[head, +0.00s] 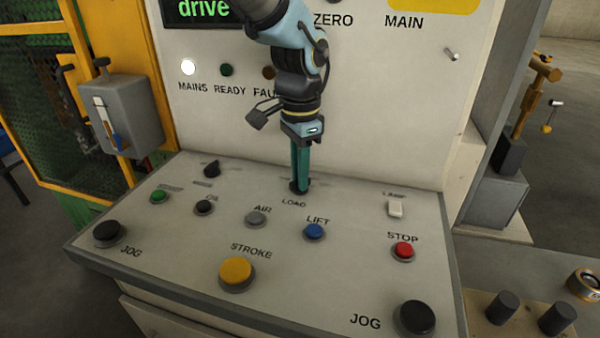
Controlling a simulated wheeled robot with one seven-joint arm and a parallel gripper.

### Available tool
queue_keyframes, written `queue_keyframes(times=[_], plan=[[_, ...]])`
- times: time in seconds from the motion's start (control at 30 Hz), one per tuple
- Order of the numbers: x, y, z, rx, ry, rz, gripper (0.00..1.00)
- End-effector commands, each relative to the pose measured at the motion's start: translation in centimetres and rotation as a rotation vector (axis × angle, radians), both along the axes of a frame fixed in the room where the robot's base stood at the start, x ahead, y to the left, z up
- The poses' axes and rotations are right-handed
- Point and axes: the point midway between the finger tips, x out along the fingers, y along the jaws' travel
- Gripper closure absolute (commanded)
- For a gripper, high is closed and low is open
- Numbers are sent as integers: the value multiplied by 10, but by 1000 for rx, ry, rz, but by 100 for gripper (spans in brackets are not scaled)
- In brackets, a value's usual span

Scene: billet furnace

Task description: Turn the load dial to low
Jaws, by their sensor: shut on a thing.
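The load dial (299,187) is a small black knob at the back middle of the sloping control panel (345,275), just above the printed word LOAD. My gripper (300,181) points straight down over it, with its teal fingers shut on the dial. The fingers cover most of the dial, so its pointer cannot be seen. The scale marks around it are too small and blurred to read.
A black knob (211,169) stands to the left. In front are the grey AIR button (256,218), blue LIFT button (314,231), yellow STROKE button (237,272) and red STOP button (403,250). A white lamp switch (396,208) is at right. The upright panel rises close behind.

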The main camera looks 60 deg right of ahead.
Motion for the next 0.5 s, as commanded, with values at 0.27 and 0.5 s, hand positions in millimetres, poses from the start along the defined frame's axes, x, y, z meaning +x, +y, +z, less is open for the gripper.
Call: queue_keyframes(times=[0.27, 0.5], plan=[[-1, 0, 0, 0, 0, 50, 100], [0, 0, 0, 0, 0, 199, 100]])
